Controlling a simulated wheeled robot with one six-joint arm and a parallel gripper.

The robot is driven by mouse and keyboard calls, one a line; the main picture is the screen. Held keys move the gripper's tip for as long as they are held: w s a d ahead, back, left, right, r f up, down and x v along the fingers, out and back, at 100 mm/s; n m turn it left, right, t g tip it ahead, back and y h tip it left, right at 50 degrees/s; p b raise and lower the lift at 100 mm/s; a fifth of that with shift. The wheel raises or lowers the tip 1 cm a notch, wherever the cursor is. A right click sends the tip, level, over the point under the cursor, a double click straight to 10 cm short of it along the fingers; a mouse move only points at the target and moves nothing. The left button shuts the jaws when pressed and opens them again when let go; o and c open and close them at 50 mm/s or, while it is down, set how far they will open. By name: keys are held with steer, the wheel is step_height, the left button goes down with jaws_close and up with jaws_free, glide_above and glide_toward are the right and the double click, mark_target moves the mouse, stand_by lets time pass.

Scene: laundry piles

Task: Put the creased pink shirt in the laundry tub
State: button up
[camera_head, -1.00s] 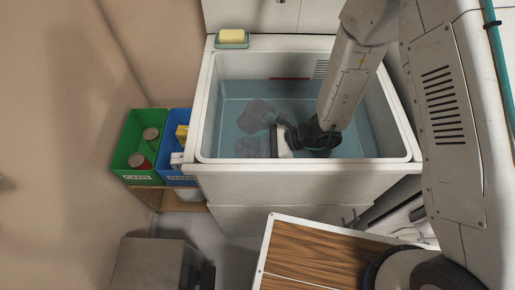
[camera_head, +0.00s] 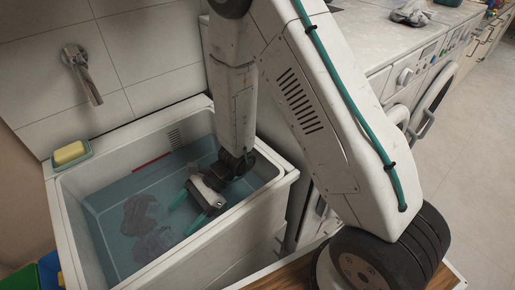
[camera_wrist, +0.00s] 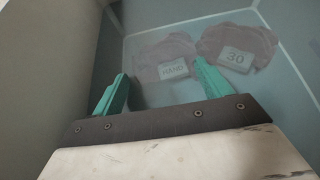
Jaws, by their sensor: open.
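The laundry tub (camera_head: 108,165) is a white basin with bluish water inside. My gripper (camera_head: 186,213) is down inside it, with its teal fingers apart and nothing between them. Two flat cloths lie in the tub beyond the fingers, greyish in the head view and dull pink in the wrist view. One cloth (camera_wrist: 182,47) has a label reading HAND; the other cloth (camera_wrist: 262,38) has a label reading 30. I cannot tell whether either is the creased pink shirt. The fingers partly cover the HAND cloth in the wrist view.
A yellow soap (camera_head: 69,153) sits on a green dish at the tub's back left corner. A wall tap (camera_head: 82,72) is above. Washing machines (camera_head: 425,95) stand to the right, with a crumpled grey cloth (camera_head: 412,13) on the counter. Floor at right is clear.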

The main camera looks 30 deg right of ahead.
steer(key=s+d+r+n+h, duration=0.1)
steer(key=d+r+n, duration=0.2)
steer(key=r, duration=0.3)
steer(key=s+d+r+n+g+h, duration=0.1)
steer(key=s+d+r+n, duration=0.15)
steer(key=r, duration=0.45)
steer(key=s+d+r+n+h, duration=0.1)
steer(key=d+r+n, duration=0.25)
steer(key=r, duration=0.25)
steer(key=s+d+r+n+t+h, duration=0.2)
steer(key=s+d+r+n+h, duration=0.1)
steer(key=d, duration=0.5)
steer(key=s+d+r+n+t+h, duration=0.3)
steer(key=s+d+r+h, duration=0.2)
steer(key=s+d+r, duration=0.2)
steer(key=shift+s+d+r+h, duration=0.25)
steer(key=shift+d+r+h, duration=0.15)
steer(key=shift+d+r, duration=0.7)
steer(key=shift+f, duration=0.15)
